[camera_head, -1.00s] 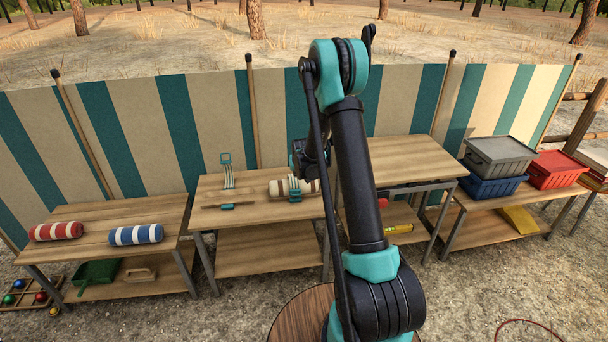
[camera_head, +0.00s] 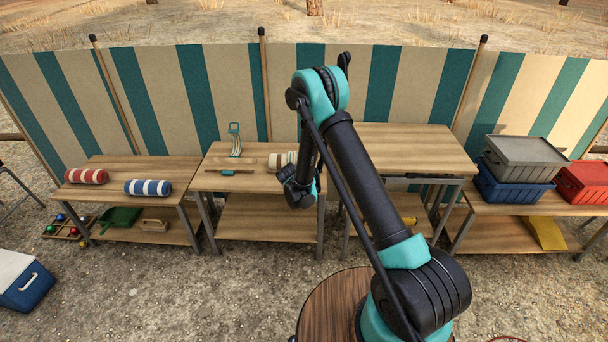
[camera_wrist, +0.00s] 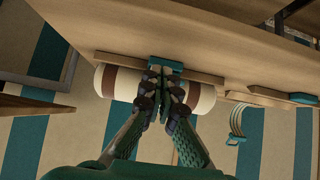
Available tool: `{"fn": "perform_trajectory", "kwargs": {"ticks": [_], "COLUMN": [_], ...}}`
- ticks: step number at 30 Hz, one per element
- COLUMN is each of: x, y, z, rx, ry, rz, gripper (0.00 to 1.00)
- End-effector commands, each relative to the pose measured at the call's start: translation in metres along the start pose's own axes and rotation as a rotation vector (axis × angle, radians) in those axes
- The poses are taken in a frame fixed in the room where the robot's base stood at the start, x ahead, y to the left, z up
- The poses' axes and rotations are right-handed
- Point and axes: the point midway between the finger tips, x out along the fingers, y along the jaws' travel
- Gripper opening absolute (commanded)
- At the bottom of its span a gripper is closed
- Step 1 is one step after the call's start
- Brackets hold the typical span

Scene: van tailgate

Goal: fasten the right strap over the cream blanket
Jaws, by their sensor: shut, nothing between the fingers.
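The cream blanket (camera_wrist: 203,97), a roll with brown bands, lies on the middle table; in the head view my arm hides most of it (camera_head: 279,160). My gripper (camera_wrist: 164,72) is shut and empty, its fingertips at a teal catch (camera_wrist: 165,63) in front of the roll. The right strap is hidden behind my fingers, so I cannot tell whether it is fastened. The left strap (camera_head: 235,140) stands up with its teal buckle free, left of the roll; it also shows in the wrist view (camera_wrist: 237,121). Its teal catch (camera_head: 227,173) is on the front wooden strip.
The middle table (camera_head: 210,182) adjoins a higher bare table (camera_head: 410,148) on the right. A red striped roll (camera_head: 87,176) and a blue striped roll (camera_head: 148,187) lie on the left table. A grey crate (camera_head: 525,150) sits on a blue one at right. A striped windbreak stands behind.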

Motion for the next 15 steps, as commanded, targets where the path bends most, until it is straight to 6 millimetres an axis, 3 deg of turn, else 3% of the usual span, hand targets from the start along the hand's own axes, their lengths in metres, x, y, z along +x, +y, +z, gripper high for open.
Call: {"fn": "perform_trajectory", "kwargs": {"ticks": [8, 15], "x": [0.0131, 0.0104], "y": [-0.0001, 0.0005], "z": [0.0119, 0.0098], "rx": [0.003, 0.003], "ry": [0.013, 0.019], "rz": [0.006, 0.005], "gripper": [0.0, 0.0]}}
